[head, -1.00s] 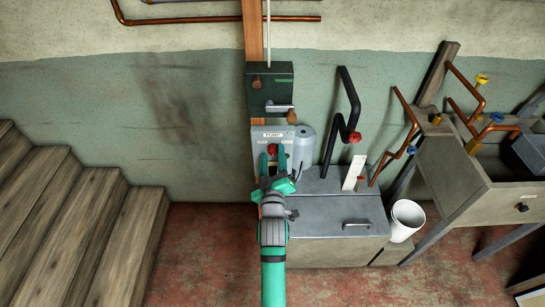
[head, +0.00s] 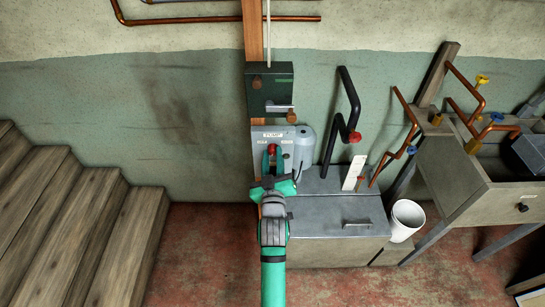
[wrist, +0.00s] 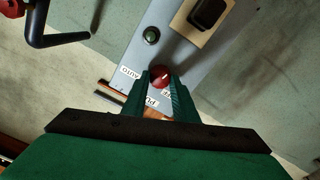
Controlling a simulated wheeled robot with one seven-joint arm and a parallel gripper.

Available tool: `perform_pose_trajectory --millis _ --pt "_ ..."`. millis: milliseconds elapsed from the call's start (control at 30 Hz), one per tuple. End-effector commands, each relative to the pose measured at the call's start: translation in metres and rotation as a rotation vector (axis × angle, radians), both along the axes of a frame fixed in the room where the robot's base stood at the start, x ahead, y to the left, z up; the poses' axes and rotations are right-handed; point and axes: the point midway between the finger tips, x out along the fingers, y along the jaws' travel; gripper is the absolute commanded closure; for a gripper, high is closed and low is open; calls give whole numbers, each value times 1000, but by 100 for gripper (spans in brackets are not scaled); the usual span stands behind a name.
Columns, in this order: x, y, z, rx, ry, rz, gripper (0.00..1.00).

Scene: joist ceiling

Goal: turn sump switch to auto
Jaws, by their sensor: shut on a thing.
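The switch's red knob (head: 272,149) sits on a grey panel (head: 258,160) under a label reading PUMP (head: 274,135). My gripper (head: 272,158) reaches it from below, with one finger on each side. In the wrist view the red knob (wrist: 160,76) is between the fingertips of my gripper (wrist: 160,84), which is shut on it. A label reading AUTO (wrist: 130,72) lies to the knob's left in that view. Another label beside the fingers is partly hidden. Which position the switch points to cannot be told.
A dark green box (head: 270,88) with a handle hangs above the panel. A grey cylinder (head: 304,145) and a grey lidded box (head: 335,215) stand close on the right. A black pipe (head: 350,100) rises behind. Wooden stairs (head: 60,215) are at left; a white bucket (head: 407,218) is at right.

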Motion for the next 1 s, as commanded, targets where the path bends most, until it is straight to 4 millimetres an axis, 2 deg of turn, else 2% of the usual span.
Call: perform_pose_trajectory --millis 600,1000 --pt "0 -1 0 559 1 0 96" --pt "0 -2 0 766 1 0 96"
